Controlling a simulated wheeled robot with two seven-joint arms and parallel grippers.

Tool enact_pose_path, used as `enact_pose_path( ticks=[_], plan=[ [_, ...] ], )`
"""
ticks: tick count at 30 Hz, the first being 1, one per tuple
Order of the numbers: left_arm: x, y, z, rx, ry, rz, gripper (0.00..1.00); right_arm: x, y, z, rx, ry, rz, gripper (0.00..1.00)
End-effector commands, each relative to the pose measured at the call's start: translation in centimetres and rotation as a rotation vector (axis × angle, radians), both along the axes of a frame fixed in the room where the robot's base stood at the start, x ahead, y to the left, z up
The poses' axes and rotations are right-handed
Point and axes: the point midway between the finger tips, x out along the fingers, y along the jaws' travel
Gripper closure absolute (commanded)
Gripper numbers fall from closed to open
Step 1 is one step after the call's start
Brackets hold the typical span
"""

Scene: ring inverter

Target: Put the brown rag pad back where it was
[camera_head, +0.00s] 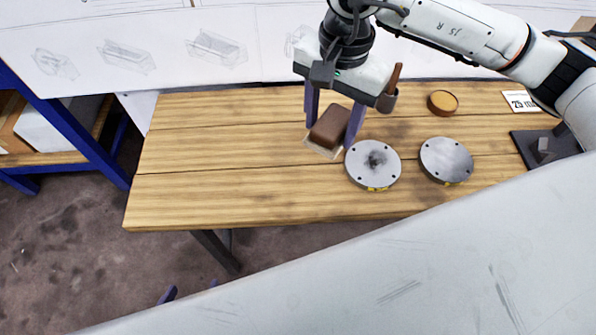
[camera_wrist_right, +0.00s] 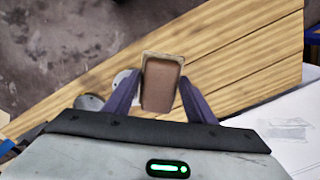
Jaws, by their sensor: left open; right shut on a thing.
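The brown rag pad (camera_head: 332,126) is a brown block over the middle of the wooden table. My right gripper (camera_head: 330,136) is shut on it, with one purple finger along each side. In the right wrist view the pad (camera_wrist_right: 159,88) sits between the fingers of my right gripper (camera_wrist_right: 160,92). A pale tan edge (camera_head: 320,149) shows at the pad's near end. I cannot tell whether it is part of the pad or a marking on the table, nor whether the pad touches the table. My left gripper (camera_head: 190,291) is open and empty at the bottom, with only its purple fingertips showing.
Two round metal discs stand right of the pad: one with a dark smudge (camera_head: 373,164), close to my right finger, and a plain one (camera_head: 446,160). Behind are a brown round tin (camera_head: 442,103) and a dark cup (camera_head: 387,101). The table's left half (camera_head: 220,150) is clear.

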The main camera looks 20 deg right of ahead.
Motion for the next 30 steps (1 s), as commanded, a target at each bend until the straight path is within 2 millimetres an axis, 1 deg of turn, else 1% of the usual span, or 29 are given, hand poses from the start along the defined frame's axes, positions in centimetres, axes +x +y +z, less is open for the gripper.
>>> enact_pose_path(
  ticks=[1, 3, 8, 9, 11, 15, 21, 25, 27, 30],
  plan=[
    [-0.1, 0.0, -0.6, 0.0, 0.001, 0.0, 0.31, 0.6, 0.3, -0.9, 0.004, 0.002, -0.142, 0.74],
    [-0.1, 0.0, -1.0, 0.0, 0.002, 0.0, 0.31, 1.3, 0.7, -1.8, 0.008, 0.006, -0.348, 0.74],
    [-0.1, 0.0, -1.9, 0.001, 0.002, -0.001, 0.31, 2.9, 1.6, -3.8, 0.014, 0.015, -0.816, 0.74],
    [-0.1, 0.0, -2.1, 0.001, 0.002, -0.001, 0.31, 3.3, 1.8, -4.3, 0.014, 0.018, -0.935, 0.74],
    [0.0, 0.0, -2.4, 0.001, 0.002, -0.001, 0.31, 3.9, 2.1, -5.1, 0.016, 0.021, -1.11, 0.74],
    [0.0, 0.0, -3.0, 0.0, -0.001, -0.002, 0.31, 5.1, 2.8, -7.0, 0.017, 0.029, -1.519, 0.74],
    [0.1, -0.1, -3.9, 0.0, -0.002, -0.002, 0.31, 6.4, 3.8, -9.5, 0.012, 0.033, -2.056, 0.74],
    [0.1, -0.1, -4.2, 0.001, -0.002, -0.003, 0.31, 7.0, 4.2, -10.7, 0.009, 0.032, -2.307, 0.74],
    [0.1, -0.1, -4.3, 0.0, -0.002, -0.003, 0.31, 7.1, 4.3, -11.0, 0.006, 0.031, -2.399, 0.74],
    [0.1, -0.1, -4.3, 0.0, -0.003, -0.003, 0.31, 7.3, 4.4, -11.5, 0.005, 0.028, -2.478, 0.74]
  ],
)
